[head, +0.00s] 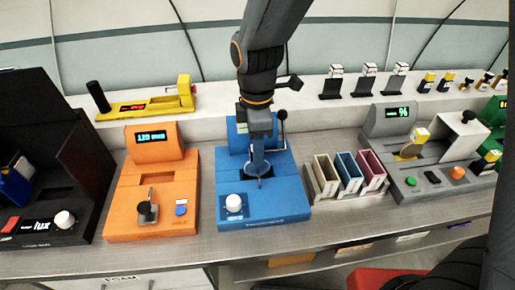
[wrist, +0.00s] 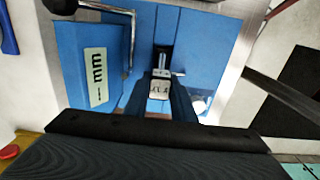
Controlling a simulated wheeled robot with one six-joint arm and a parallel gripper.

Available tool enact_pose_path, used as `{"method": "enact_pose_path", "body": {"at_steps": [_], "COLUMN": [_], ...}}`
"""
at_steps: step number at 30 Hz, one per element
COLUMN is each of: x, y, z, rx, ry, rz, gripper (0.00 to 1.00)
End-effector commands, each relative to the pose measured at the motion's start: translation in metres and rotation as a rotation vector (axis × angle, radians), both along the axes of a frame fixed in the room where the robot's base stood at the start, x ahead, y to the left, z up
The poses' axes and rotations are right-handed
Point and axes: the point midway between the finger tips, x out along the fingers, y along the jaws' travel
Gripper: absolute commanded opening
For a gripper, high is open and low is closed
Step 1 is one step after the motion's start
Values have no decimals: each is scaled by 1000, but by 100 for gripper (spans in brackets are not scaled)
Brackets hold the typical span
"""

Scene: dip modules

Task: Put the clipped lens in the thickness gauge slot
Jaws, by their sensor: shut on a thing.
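The blue thickness gauge (head: 285,205) stands mid-bench, with a white knob at its front left and a lever with a black ball at its back right. My gripper (head: 259,172) is over the middle of the gauge, pointing down. In the wrist view, my gripper (wrist: 160,90) is shut on the clipped lens (wrist: 159,89), whose pale, marked clip end shows between the fingers. A faint round lens outline appears at the fingertips in the head view. The slot is hidden by the gripper, so I cannot tell whether the lens is in it.
An orange device (head: 150,195) with a lit display stands left of the gauge. Coloured bins (head: 325,177) stand close on its right, then a grey device (head: 405,180) with a % display. A yellow device (head: 150,105) and several small clips sit on the back shelf.

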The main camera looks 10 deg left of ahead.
Motion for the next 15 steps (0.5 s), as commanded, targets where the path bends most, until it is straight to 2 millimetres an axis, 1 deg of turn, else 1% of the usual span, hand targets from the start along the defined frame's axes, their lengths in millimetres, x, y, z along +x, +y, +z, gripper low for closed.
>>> {"method": "enact_pose_path", "body": {"at_steps": [1, 2, 3, 5, 15], "x": [0, 0, 0, 0, 0], "y": [0, 0, 0, 0, 0], "z": [-2, -2, -2, -1, 1], "rx": [0, 0, 0, 0, 0], "ry": [1, 1, 1, 1, 0], "rz": [0, 0, 0, 0, 0], "gripper": [0, 26, 33, 42, 42]}}
